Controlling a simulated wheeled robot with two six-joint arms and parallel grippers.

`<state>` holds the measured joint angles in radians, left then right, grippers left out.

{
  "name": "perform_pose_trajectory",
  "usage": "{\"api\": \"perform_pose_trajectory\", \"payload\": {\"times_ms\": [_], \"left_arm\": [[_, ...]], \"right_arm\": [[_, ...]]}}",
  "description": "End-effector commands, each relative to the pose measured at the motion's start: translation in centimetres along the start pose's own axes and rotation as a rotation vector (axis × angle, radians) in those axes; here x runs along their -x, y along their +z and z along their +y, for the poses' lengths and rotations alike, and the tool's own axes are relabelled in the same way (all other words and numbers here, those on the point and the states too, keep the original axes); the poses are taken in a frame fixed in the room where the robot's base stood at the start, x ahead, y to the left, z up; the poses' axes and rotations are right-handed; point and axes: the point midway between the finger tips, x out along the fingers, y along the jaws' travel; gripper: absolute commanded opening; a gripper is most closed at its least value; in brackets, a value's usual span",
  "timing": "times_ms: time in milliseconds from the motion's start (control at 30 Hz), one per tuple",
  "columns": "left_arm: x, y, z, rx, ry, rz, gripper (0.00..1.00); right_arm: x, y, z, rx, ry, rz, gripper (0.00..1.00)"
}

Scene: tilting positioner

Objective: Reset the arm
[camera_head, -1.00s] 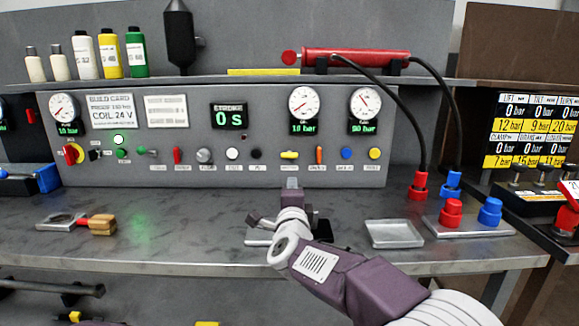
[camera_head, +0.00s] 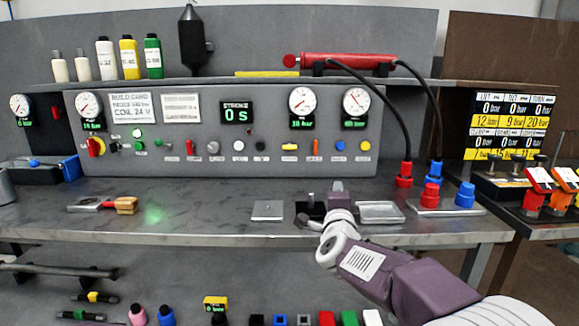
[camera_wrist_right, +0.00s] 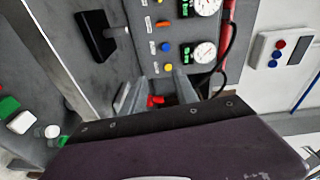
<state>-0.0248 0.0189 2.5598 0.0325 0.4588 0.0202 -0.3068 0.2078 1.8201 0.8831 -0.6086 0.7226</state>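My right arm comes in from the lower right in the head view. Its gripper (camera_head: 337,187) is over the bench (camera_head: 220,232), between a square metal plate (camera_head: 267,210) and a shallow metal tray (camera_head: 381,212). The wrist hides part of the gripper there. In the right wrist view the two fingers (camera_wrist_right: 157,92) stand apart with nothing held between them; a red item shows in the gap, beyond them. A dark block (camera_head: 312,208) sits on the bench beside the gripper. My left gripper is not in view.
The control panel (camera_head: 215,160) with gauges and buttons stands behind the bench. Red and blue connectors (camera_head: 431,197) stand to the right. Small colored parts (camera_head: 348,318) sit below the bench. The bench's front middle is clear.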

Motion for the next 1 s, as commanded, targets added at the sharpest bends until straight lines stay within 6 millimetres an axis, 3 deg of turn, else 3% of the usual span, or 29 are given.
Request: {"api": "perform_pose_trajectory", "payload": {"times_ms": [100,267,400,500,600,733,833,900,1000], "left_arm": [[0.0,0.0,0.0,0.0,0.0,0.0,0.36],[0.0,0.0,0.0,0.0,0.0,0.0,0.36],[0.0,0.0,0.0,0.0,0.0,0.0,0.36],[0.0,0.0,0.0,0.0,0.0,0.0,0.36],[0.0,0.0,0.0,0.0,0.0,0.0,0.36],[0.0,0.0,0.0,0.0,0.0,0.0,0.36],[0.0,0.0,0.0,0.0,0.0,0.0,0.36],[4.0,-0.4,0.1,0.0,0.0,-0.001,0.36],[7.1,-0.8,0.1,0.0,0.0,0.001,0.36]], "right_arm": [[0.9,-2.5,4.5,0.163,0.11,-0.043,0.35],[4.3,-4.0,13.0,0.438,0.323,-0.192,0.35],[10.8,-4.9,22.2,0.716,0.565,-0.425,0.35],[16.0,-5.4,27.3,0.878,0.707,-0.609,0.35],[21.0,-5.8,30.9,1.01,0.814,-0.79,0.35],[27.0,-6.7,34.2,1.158,0.926,-1.028,0.35],[31.2,-7.7,35.4,1.291,0.978,-1.261,0.35],[30.9,-7.9,31.3,1.29,0.968,-1.245,0.35],[31.0,-8.2,28.2,1.288,0.968,-1.243,0.35]]}}
